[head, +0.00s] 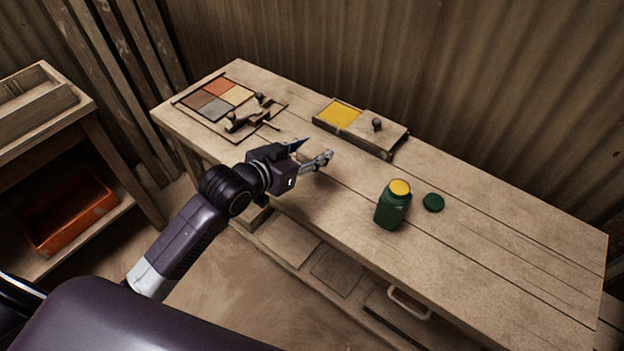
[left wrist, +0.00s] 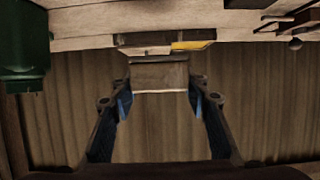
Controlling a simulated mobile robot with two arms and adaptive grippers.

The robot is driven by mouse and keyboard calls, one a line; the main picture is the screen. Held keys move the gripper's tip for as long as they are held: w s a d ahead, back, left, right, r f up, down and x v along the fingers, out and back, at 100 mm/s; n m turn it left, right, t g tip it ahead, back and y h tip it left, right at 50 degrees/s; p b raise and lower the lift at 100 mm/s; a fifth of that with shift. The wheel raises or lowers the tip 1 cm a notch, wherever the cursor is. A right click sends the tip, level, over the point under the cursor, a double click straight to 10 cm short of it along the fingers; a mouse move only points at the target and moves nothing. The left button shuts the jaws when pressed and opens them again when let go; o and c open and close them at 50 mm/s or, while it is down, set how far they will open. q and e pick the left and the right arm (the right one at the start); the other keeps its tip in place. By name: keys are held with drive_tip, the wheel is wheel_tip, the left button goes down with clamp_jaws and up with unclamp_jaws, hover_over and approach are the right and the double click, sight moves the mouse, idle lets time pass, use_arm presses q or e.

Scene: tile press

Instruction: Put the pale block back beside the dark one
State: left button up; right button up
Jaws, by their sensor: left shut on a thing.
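My left gripper (head: 312,154) is over the bench, in front of the box with yellow in it. In the left wrist view a wood-coloured block (left wrist: 160,77) sits between the fingertips, and the gripper is shut on it. It looks like the pale block, but its tone is dim there. I cannot tell for sure which thing is the dark block; small wooden pieces (head: 240,121) lie beside the coloured tiles. My right gripper is not in view.
A wooden box (head: 390,150) with yellow inside and a knobbed lid over its right part stands behind the gripper. A board with four coloured squares (head: 217,97) lies left. The bench's right end is clear.

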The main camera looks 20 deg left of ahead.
use_arm(q)
hover_over(312, 186)
wheel_tip(312, 186, down, 6)
drive_tip(key=shift+r, duration=0.25)
wheel_tip(312, 186, down, 4)
drive_tip(key=shift+r, duration=0.25)
drive_tip(key=shift+f, duration=0.4)
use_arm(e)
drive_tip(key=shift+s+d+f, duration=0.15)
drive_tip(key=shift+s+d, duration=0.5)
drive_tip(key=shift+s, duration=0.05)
use_arm(q)
drive_tip(key=shift+f, duration=0.2)
drive_tip(key=o, duration=1.2)
drive_tip(key=shift+c, duration=0.2)
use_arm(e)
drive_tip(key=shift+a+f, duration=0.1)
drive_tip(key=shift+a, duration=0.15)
